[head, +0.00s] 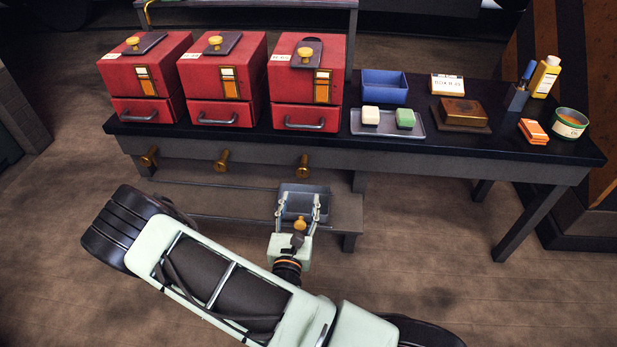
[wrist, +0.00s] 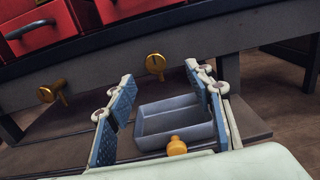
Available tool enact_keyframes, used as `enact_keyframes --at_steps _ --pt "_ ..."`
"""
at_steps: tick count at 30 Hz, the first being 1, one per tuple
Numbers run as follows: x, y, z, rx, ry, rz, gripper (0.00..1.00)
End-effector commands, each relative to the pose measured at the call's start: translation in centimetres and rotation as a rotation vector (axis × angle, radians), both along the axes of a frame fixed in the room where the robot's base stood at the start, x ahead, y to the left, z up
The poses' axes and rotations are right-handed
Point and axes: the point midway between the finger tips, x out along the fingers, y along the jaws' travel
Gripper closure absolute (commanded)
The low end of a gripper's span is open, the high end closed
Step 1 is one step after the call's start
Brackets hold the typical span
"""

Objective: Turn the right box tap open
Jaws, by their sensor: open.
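The right box tap (head: 303,165) is a brass tap under the table's front edge, below the right red box (head: 307,85). In the wrist view the nearer brass tap (wrist: 155,65) shows beyond my fingers, with a short lever hanging down. My gripper (head: 300,199) is open in front of and below this tap, apart from it. A grey open tray (wrist: 150,105) shows beyond and between the fingers, and it also shows in the head view (head: 306,188). A brass knob (wrist: 176,146) shows near my palm; I cannot tell what it is fixed to.
Middle tap (head: 222,160) and left tap (head: 149,157) sit in the same row. A low shelf (head: 235,205) lies under the table. The dark tabletop (head: 440,148) carries red boxes, a blue bin (head: 384,86) and small goods. The floor at right is clear.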

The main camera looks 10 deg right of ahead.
Motion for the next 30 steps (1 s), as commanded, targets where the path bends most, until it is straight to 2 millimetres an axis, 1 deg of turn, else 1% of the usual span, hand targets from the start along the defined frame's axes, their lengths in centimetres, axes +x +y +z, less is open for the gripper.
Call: enact_keyframes --at_steps 1,2,5,7,15,21,25,30 --pt "-0.1 0.7 -1.0 0.003 0.010 0.025 0.52" --pt "-0.1 0.9 -1.3 0.005 0.013 0.034 0.52" --pt "0.4 1.0 -1.5 0.009 0.015 0.043 0.52" --pt "1.2 0.6 -1.5 0.010 0.014 0.041 0.52" --pt "6.1 -1.0 -1.6 0.009 0.013 0.039 0.52" --pt "8.9 -1.9 -1.5 0.009 0.013 0.039 0.52" --pt "9.8 -2.3 -1.4 0.008 0.014 0.038 0.52" --pt "10.1 -2.3 -1.3 0.007 0.016 0.039 0.52"
